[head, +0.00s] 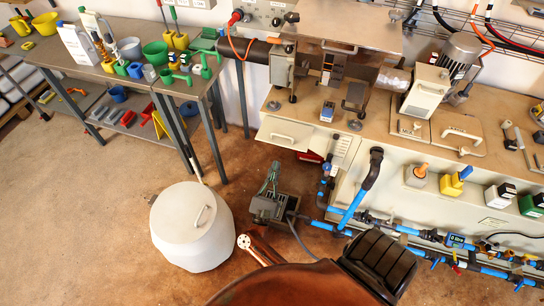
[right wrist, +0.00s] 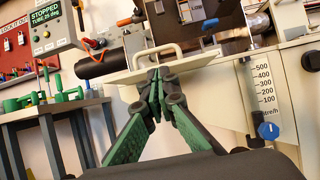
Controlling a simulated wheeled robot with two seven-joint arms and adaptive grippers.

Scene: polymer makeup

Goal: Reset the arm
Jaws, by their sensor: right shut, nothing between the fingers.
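My right gripper (head: 273,172) shows in the head view near the middle, in front of the machine's cabinet and to the right of the white drum. Its green fingers point away towards the machine. In the right wrist view the two fingers (right wrist: 156,82) meet at their tips, shut with nothing held. Behind the tips in that view is a white panel with a handle (right wrist: 158,62); I cannot tell the exact gap to it. My left gripper is not in view.
A white lidded drum (head: 193,228) stands on the floor. Blue pipes (head: 352,208) run low along the machine (head: 415,195) at right. A workbench (head: 130,75) with bottles, bowls and tools is at upper left. Bare floor (head: 90,220) lies at left.

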